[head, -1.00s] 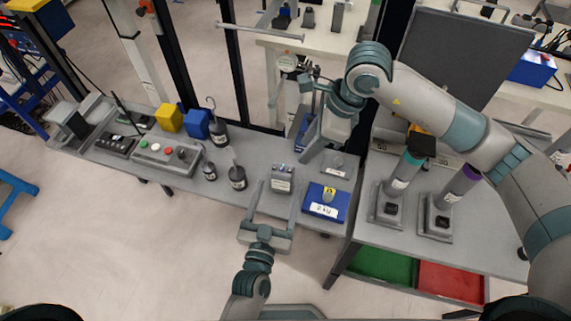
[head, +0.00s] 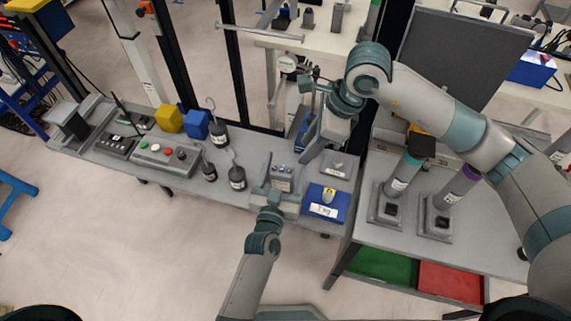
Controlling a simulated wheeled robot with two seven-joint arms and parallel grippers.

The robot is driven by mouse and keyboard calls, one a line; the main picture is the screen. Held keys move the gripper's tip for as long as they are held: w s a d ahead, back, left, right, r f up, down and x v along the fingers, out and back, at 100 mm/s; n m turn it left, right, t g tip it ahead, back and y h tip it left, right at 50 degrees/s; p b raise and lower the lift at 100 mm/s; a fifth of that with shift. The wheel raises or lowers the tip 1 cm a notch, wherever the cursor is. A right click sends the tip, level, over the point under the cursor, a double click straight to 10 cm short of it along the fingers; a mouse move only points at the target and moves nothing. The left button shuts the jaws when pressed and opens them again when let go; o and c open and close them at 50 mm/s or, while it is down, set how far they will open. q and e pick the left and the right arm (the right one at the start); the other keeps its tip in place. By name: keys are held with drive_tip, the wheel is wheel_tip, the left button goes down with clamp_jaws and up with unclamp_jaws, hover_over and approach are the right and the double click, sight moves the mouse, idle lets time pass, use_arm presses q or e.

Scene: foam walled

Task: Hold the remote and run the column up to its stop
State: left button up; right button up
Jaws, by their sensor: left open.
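A small grey box with buttons on top, which looks like the remote (head: 282,178), stands on the grey bench. My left gripper (head: 282,174) is open, with its fingers on either side of the remote and its palm at the near side. Whether the fingers touch it I cannot tell. My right gripper (head: 308,128) hangs over the back of the bench, beyond the remote. Its fingertips are partly hidden, and I cannot tell whether it is open or shut. Which part is the column to be run up is not clear in this view.
Dark hooked weights (head: 237,177) and a grey button box (head: 166,153) stand to the left. Two grey stands (head: 387,208) are on the right-hand table, above green and red trays (head: 450,282).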

use_arm(q)
drive_tip(key=shift+c, duration=0.6)
drive_tip(key=c, duration=1.1)
use_arm(e)
clamp_jaws()
